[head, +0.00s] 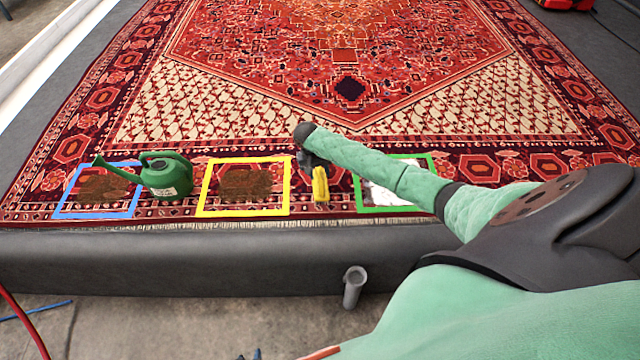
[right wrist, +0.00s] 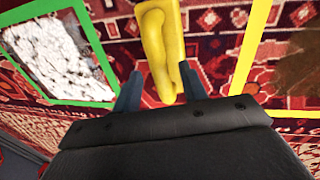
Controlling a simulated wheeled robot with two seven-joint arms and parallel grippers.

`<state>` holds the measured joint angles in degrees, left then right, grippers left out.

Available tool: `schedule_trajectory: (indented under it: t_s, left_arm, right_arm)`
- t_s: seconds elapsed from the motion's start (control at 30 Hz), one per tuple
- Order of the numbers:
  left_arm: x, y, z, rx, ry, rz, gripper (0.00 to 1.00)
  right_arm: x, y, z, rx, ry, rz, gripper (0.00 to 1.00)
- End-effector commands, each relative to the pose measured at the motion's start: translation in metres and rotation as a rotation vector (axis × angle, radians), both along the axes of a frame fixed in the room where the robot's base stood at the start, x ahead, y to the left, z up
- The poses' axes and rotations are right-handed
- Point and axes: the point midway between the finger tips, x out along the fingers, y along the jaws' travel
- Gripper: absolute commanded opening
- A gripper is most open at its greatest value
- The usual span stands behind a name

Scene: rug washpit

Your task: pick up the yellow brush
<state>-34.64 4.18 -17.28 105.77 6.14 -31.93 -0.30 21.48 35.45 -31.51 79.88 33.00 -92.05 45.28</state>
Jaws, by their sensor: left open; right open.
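The yellow brush (head: 320,185) lies on the rug's patterned border, between the yellow frame and the green frame. My right gripper (head: 311,161) is above its far end in the head view, hiding that part. In the right wrist view the brush (right wrist: 156,42) has a looped yellow handle. The dark fingers of my right gripper (right wrist: 160,88) are open, one on each side of the handle, without gripping it. My left gripper (head: 249,355) shows only as dark fingertips at the bottom edge of the head view, apart and empty.
A green watering can (head: 167,178) stands between the blue frame (head: 64,200) and the yellow frame (head: 243,213). Brown stains lie in those two frames. The green frame (head: 432,165) surrounds a white patch, partly behind my right arm. A grey pipe (head: 353,288) stands before the platform edge.

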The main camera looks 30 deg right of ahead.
Motion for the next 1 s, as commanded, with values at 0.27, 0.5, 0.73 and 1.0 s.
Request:
schedule_trajectory:
  t_s: [0.27, 0.5, 0.73, 1.0]
  left_arm:
    - [0.0, 0.0, -0.003, 0.0, 0.0, 0.0, 0.41]
    - [0.0, 0.0, -0.003, 0.001, 0.0, 0.001, 0.41]
    - [0.001, 0.0, -0.003, 0.001, -0.001, 0.0, 0.41]
    - [0.001, 0.0, -0.002, 0.001, -0.001, 0.0, 0.41]
  right_arm:
    - [-0.002, -0.004, -0.026, 0.0, -0.001, 0.0, 0.43]
    - [-0.002, -0.004, -0.026, 0.0, -0.001, 0.0, 0.27]
    - [-0.002, -0.004, -0.026, 0.0, -0.001, 0.0, 0.0]
    - [-0.002, -0.004, -0.024, 0.0, -0.001, 0.0, 0.0]
